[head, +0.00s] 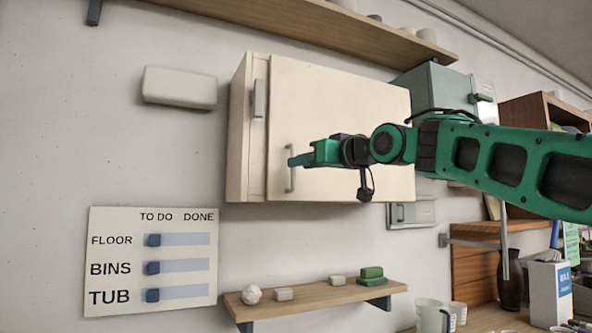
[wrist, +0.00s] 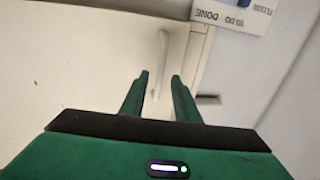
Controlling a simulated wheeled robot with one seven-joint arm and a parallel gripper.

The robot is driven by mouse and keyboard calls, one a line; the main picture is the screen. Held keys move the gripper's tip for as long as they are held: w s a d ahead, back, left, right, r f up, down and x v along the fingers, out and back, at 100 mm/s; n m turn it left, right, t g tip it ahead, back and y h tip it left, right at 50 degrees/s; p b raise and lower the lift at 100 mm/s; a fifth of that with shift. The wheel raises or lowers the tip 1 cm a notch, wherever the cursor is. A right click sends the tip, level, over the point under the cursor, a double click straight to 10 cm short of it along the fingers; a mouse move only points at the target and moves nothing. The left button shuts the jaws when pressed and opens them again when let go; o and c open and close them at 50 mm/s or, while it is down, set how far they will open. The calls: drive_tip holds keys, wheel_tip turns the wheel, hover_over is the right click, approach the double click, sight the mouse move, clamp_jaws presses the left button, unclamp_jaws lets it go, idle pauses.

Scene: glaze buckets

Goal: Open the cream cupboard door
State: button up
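The cream cupboard (head: 247,150) hangs on the wall, and its wide cream door (head: 345,100) looks closed. A slim vertical handle (head: 291,178) is near the door's left edge. My gripper (head: 292,161) reaches in from the right, with its fingertips at the handle in the head view. In the wrist view, my gripper (wrist: 160,75) has its two green fingers apart, and the pale handle (wrist: 164,50) shows between and beyond the tips. I cannot tell whether the fingers touch it. My arm covers part of the door's lower right.
A grey block-like fitting (head: 259,98) is on the narrow strip left of the door. A wooden shelf (head: 330,28) runs above. A lower shelf (head: 315,298) holds small blocks. A grey-green cabinet (head: 440,85) adjoins on the right. A to-do board (head: 150,262) hangs at lower left.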

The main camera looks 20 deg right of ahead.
drive_tip(key=shift+w+a, duration=0.2)
drive_tip(key=shift+w, duration=0.95)
clamp_jaws()
drive_tip(key=shift+s, duration=0.1)
